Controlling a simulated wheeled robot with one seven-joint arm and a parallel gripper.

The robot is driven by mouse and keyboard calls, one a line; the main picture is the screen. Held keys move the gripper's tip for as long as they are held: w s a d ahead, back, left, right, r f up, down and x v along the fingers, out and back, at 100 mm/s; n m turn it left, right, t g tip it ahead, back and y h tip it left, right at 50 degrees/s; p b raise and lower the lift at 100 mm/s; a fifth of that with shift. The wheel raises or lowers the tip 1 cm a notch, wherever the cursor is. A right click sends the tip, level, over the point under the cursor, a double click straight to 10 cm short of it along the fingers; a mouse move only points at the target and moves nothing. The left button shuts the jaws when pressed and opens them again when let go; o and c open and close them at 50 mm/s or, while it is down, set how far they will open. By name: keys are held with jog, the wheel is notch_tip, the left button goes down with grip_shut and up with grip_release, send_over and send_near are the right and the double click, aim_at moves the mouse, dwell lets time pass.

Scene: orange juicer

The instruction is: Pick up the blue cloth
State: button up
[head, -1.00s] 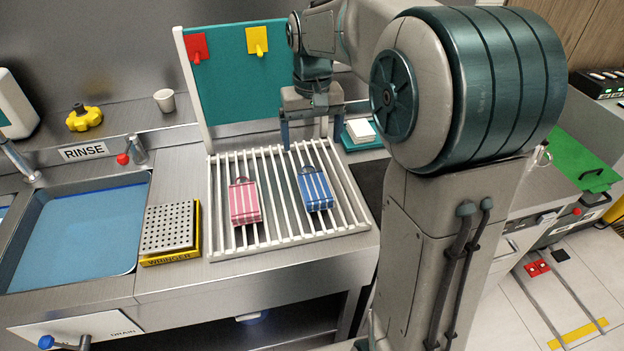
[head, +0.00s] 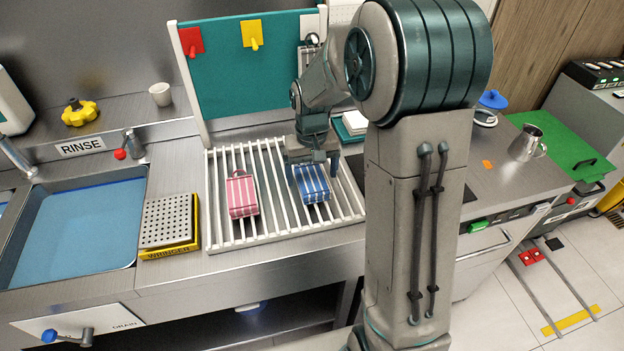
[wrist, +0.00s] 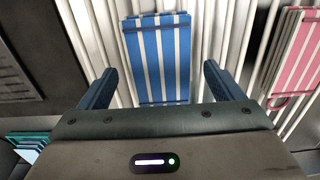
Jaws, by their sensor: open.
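The blue cloth (head: 312,184), folded with white stripes, lies on the right part of the white slatted rack (head: 236,239). In the wrist view the cloth (wrist: 158,58) is centred ahead, between the lines of my two fingers. My gripper (head: 312,168) is open and hangs low over the cloth's far end, covering that end in the head view. In the wrist view its fingers (wrist: 163,85) stand apart on either side of the cloth's near end, with nothing held. I cannot tell how far above the slats the fingertips are.
A pink striped cloth (head: 242,196) lies to the left on the same rack. A teal board (head: 245,85) with red and yellow pieces stands behind the rack. The yellow wringer (head: 170,252) and the sink (head: 75,230) are further left.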

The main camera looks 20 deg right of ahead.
aim_at(314, 178)
jog(key=shift+f, duration=0.35)
jog(key=c, duration=1.1)
jog(key=shift+o, duration=0.2)
jog(key=shift+r, duration=0.2)
jog(key=shift+r, duration=0.25)
jog(key=r, duration=0.2)
jog(key=r+b, duration=0.1)
jog(key=shift+s+d+r, duration=0.2)
jog(key=shift+d+r, duration=0.05)
jog(key=shift+r, duration=0.1)
jog(key=s+d+r+b, duration=0.1)
jog(key=s+d+r, duration=0.5)
jog(key=s+d, duration=0.1)
jog(key=shift+s+d+r, duration=0.15)
jog(key=shift+d+r, duration=0.15)
jog(key=shift+d, duration=0.35)
